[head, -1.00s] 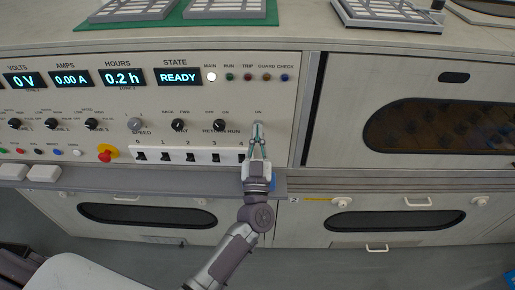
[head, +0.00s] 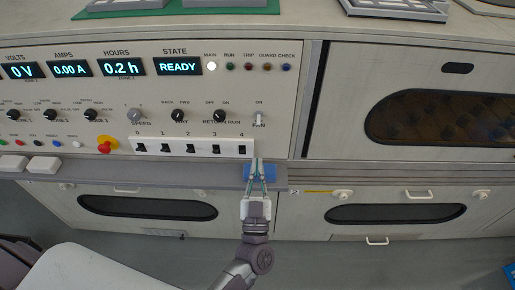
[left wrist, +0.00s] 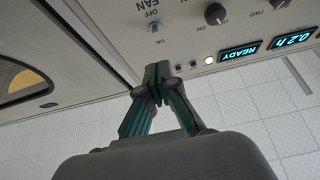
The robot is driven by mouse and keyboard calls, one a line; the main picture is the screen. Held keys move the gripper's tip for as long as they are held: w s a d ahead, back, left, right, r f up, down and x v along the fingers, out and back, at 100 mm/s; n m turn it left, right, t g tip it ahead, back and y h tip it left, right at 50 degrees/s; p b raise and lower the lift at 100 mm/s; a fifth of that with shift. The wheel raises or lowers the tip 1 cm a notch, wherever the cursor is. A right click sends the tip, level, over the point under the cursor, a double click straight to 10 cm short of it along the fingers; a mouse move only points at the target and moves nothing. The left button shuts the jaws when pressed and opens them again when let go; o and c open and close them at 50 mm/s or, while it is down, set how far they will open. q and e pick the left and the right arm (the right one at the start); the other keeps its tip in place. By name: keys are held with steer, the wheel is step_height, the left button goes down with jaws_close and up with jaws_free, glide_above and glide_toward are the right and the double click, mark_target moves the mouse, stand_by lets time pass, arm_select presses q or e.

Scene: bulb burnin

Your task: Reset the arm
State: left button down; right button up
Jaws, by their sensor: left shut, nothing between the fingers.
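My left gripper (head: 257,166) is shut and empty in front of the ledge below the control panel (head: 285,100). It is below the fan switch (head: 258,118), apart from it, and close under the numbered switch 4 (head: 242,149). In the left wrist view the gripper's fingertips (left wrist: 158,80) meet. The fan switch (left wrist: 155,28) shows there beyond them, with the lit READY display (left wrist: 240,52). In the head view the displays read 0 V, 0.00 A, 0.2 h and READY (head: 178,67). The white main lamp (head: 212,66) is lit. My right gripper is not in view.
A grey ledge (head: 215,174) runs under the panel, with a blue item (head: 270,172) behind my gripper. A red stop button (head: 107,145) sits at the panel's lower left. A cabinet door with a dark oval window (head: 425,117) is to the right. Lower doors have handles (head: 377,241).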

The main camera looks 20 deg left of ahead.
arm_select(q)
steer(key=shift+s+d+f, duration=0.15)
steer(key=shift+s+f, duration=0.1)
steer(key=shift+s, duration=0.2)
